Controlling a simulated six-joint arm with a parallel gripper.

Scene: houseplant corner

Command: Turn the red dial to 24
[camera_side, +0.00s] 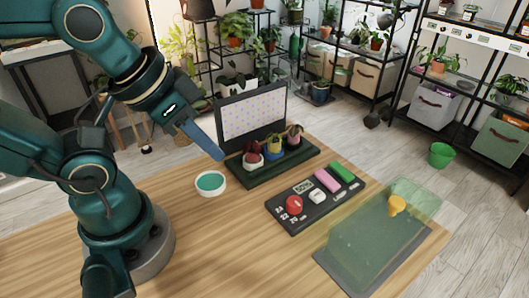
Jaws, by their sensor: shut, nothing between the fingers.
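The red dial (294,204) sits on the left part of a dark control panel (327,207) on the wooden table. Small white numbers are printed beside it; where the dial points is too small to tell. The panel also carries a small display (303,187), a white knob (317,196), a pink block (326,181) and a green block (342,172). My gripper (221,157) is shut and empty. It is in the air to the upper left of the dial, apart from it, in front of the dotted board.
A white bowl with teal inside (210,182) stands left of the panel. A dark green tray (272,172) with several small potted plants and an upright dotted board (252,117) stands behind. A transparent green cover (385,222) with a yellow knob (397,205) is at right. The front table is clear.

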